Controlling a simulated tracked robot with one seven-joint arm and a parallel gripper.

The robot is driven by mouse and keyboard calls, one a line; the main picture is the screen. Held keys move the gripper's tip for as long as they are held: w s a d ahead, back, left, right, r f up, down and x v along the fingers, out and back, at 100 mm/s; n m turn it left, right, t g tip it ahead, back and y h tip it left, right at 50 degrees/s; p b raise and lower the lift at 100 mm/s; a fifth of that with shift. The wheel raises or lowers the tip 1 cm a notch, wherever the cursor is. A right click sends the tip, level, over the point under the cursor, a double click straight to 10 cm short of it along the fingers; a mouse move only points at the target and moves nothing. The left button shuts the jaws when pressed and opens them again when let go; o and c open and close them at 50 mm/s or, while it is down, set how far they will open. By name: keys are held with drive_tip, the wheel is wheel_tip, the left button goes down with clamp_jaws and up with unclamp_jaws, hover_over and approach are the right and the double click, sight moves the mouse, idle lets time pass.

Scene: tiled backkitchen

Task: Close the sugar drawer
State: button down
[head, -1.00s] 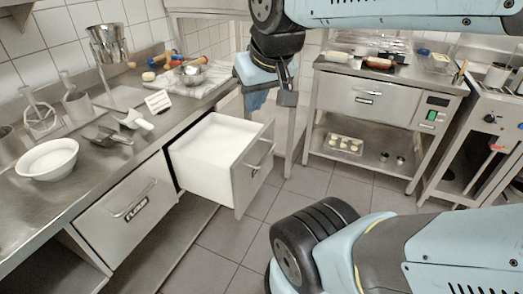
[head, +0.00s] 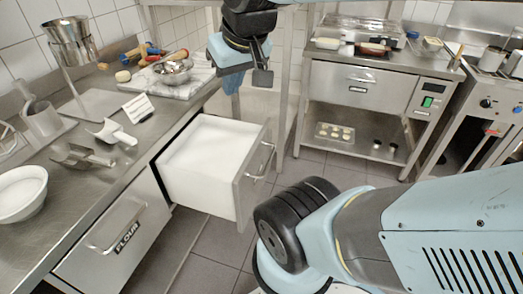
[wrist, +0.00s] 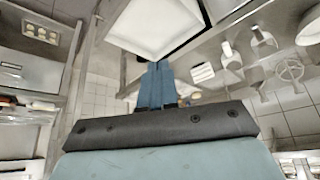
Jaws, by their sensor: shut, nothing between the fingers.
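The sugar drawer (head: 214,160) stands pulled out from under the steel counter, filled with white sugar. Its steel front with a bar handle (head: 262,160) faces right, and its label is not readable. In the wrist view the drawer (wrist: 158,28) shows at the top, beyond the fingertips. My gripper (head: 232,84) hangs above and behind the drawer in the head view, apart from it. Its blue fingers (wrist: 157,80) are together and empty.
A shut drawer labelled FLOUR (head: 112,240) is at the lower left. The counter holds scoops (head: 112,133), a white bowl (head: 20,192) and a metal bowl (head: 173,70). An oven unit (head: 362,88) stands at the back right. Tiled floor is free right of the drawer.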

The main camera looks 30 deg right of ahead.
drive_tip(key=w+d+f+m+g+y, duration=0.35)
drive_tip(key=w+d+f+m, duration=0.25)
drive_tip(key=d+f, duration=0.3)
drive_tip(key=w+d+f+m+g+y, duration=0.2)
drive_tip(key=w+d+f+m+y, duration=0.35)
drive_tip(key=f, duration=0.55)
drive_tip(key=d+f+m+t+y, duration=0.3)
drive_tip(key=d+f+m+t, duration=0.2)
drive_tip(key=d+f+m, duration=0.55)
drive_tip(key=m+t+h, duration=0.1)
drive_tip(key=m+t, duration=0.5)
drive_tip(key=t, duration=0.3)
approach(266, 158)
drive_tip(key=x, duration=0.7)
drive_tip(key=shift+w+d+f, duration=0.15)
drive_tip(key=shift+d+f, duration=0.1)
drive_tip(key=shift+f, duration=0.05)
